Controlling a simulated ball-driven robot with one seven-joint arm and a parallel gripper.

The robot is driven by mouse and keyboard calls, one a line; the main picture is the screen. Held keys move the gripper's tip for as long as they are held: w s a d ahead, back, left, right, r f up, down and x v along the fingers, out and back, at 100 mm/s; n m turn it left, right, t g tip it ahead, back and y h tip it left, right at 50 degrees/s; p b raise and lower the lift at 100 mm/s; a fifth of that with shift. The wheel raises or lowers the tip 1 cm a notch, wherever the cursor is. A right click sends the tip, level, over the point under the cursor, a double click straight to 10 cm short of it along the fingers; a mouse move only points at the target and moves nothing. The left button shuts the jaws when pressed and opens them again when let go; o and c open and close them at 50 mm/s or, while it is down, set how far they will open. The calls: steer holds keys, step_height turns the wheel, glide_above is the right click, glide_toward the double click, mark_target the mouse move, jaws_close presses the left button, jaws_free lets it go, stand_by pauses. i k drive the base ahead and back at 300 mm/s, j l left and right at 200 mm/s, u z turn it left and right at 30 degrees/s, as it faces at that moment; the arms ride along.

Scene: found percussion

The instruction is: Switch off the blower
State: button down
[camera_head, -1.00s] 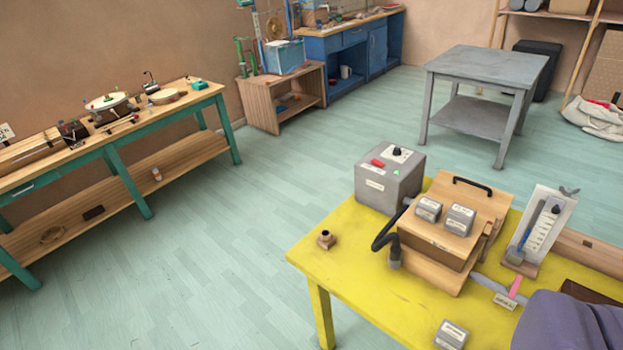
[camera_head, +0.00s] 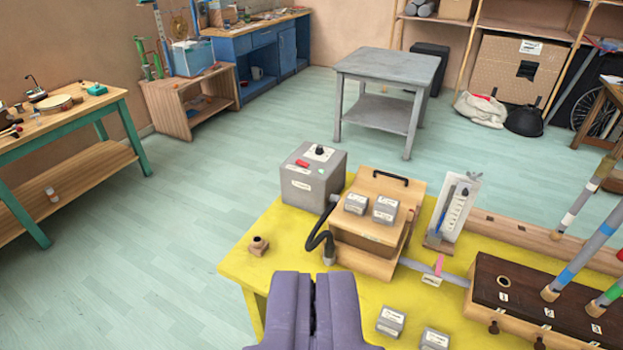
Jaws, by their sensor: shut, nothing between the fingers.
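The blower looks to be the grey box (camera_head: 312,178) at the back left of the yellow table (camera_head: 262,228). Its top carries a black knob (camera_head: 320,150) on a white plate and a red switch (camera_head: 302,163). A black hose (camera_head: 318,241) runs in front of it, by a wooden bellows box (camera_head: 368,232) with grey weights on top. My gripper (camera_head: 314,285), purple, is at the bottom middle, over the front of the table and apart from the grey box. Its fingers are shut and empty. The switch's setting is too small to tell.
A small wooden fitting (camera_head: 258,246) stands on the table's left part. Loose grey weights (camera_head: 391,320) lie right of my gripper. A gauge board (camera_head: 452,212) and a dark pipe chest (camera_head: 510,285) with upright pipes stand to the right. Open floor (camera_head: 200,200) lies left.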

mark_target(301, 162)
steer(key=i+u, duration=0.25)
steer(key=i, duration=1.85)
